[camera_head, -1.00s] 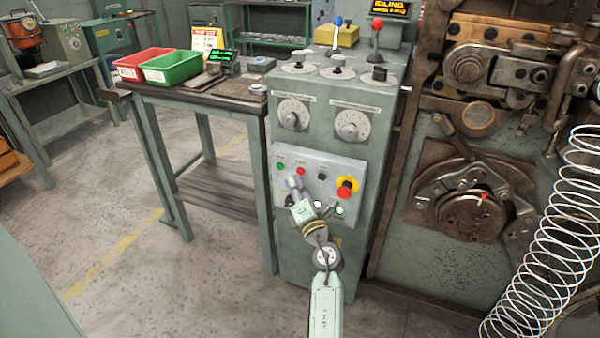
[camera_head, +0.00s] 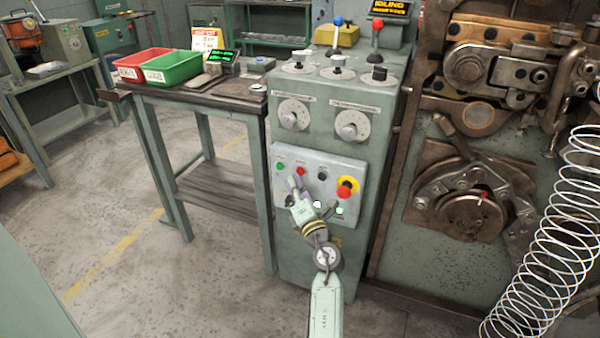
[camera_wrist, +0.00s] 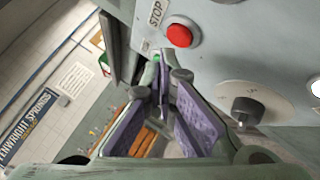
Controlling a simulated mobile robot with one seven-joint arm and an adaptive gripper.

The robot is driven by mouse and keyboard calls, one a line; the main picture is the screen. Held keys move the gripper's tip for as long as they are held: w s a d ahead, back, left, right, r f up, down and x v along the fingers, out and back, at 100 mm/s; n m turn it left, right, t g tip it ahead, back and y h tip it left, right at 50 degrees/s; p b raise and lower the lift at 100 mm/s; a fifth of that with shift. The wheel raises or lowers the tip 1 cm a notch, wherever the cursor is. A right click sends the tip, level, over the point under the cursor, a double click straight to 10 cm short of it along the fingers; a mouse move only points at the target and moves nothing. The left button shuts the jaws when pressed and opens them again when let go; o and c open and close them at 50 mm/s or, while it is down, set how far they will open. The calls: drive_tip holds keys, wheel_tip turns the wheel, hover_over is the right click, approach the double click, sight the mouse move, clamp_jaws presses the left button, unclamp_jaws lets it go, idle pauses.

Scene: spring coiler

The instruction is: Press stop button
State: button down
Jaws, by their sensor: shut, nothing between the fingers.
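The red stop button (camera_wrist: 179,36) stands out from the grey panel in the wrist view, with a STOP label beside it. In the head view it is the small red button (camera_head: 301,171) in the panel's upper row, right of a green button. My gripper (camera_wrist: 161,62) is shut and empty, its purple-padded fingers together just below the red button in the wrist view. A gap shows between the fingertips and the button in that picture; the exact depth is hard to tell. In the head view my gripper (camera_head: 292,184) is in front of the panel's left part, just below the button.
A larger red emergency button (camera_head: 344,190) on a yellow ring is at the panel's right. A black knob (camera_wrist: 246,107) is close to the right of my fingers. A bench with red and green bins (camera_head: 172,68) stands left of the console; a wire coil (camera_head: 545,230) is far right.

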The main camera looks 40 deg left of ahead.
drive_tip(key=shift+w, duration=0.15)
drive_tip(key=shift+w+a, duration=0.1)
drive_tip(key=shift+w, duration=0.15)
drive_tip(key=shift+w+a, duration=0.1)
drive_tip(key=shift+w, duration=0.3)
idle(0.7)
drive_tip(key=shift+s, duration=0.1)
drive_tip(key=shift+s+d+p, duration=0.25)
drive_tip(key=shift+s+p, duration=0.4)
drive_tip(key=shift+s, duration=0.05)
drive_tip(key=shift+s+d+p, duration=0.2)
drive_tip(key=shift+s+p, duration=0.15)
drive_tip(key=shift+s, duration=0.45)
drive_tip(key=shift+s+d+p, duration=0.15)
drive_tip(key=shift+s+p, duration=0.25)
drive_tip(key=shift+s, duration=0.45)
drive_tip(key=shift+s+d+p, duration=0.2)
drive_tip(key=shift+s+p, duration=0.15)
drive_tip(key=shift+s, duration=0.45)
